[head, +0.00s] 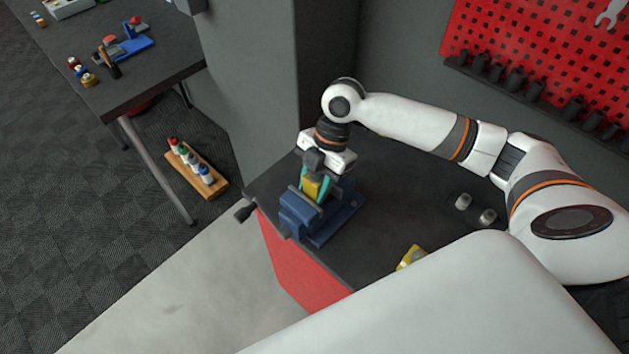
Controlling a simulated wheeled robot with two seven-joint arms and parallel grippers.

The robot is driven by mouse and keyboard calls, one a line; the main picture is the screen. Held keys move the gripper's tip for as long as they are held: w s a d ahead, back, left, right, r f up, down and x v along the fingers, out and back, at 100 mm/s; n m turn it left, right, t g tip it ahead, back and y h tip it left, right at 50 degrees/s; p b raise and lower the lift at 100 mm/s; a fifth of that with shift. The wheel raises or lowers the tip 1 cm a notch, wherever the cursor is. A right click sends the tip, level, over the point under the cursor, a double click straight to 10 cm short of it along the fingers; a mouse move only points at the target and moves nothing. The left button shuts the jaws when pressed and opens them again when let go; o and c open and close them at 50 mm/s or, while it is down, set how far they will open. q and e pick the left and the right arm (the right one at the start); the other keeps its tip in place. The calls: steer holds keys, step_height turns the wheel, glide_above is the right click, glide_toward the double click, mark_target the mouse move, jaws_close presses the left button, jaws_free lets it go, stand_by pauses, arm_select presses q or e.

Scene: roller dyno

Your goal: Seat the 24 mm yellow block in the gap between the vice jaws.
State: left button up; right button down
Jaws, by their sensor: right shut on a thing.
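The yellow block (311,189) is between the teal-tipped fingers of my right gripper (317,182), which points down and is shut on it. The block is at the jaws of the blue vice (296,209) on the dark bench top. Its lower part is hidden by the front jaw, so I cannot tell how deep it sits in the gap or whether it touches the jaws. My left gripper is not in view.
The bench (389,208) has free dark surface right of the vice. Two small grey cylinders (463,201) and a yellow item (411,257) stand there. A grey pillar (255,80) rises behind. A red pegboard (545,45) hangs at upper right.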

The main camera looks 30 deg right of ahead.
steer(key=shift+f, duration=0.2)
steer(key=shift+c, duration=2)
jaws_free()
steer(key=shift+r+p, duration=3.5)
steer(key=shift+p, duration=0.2)
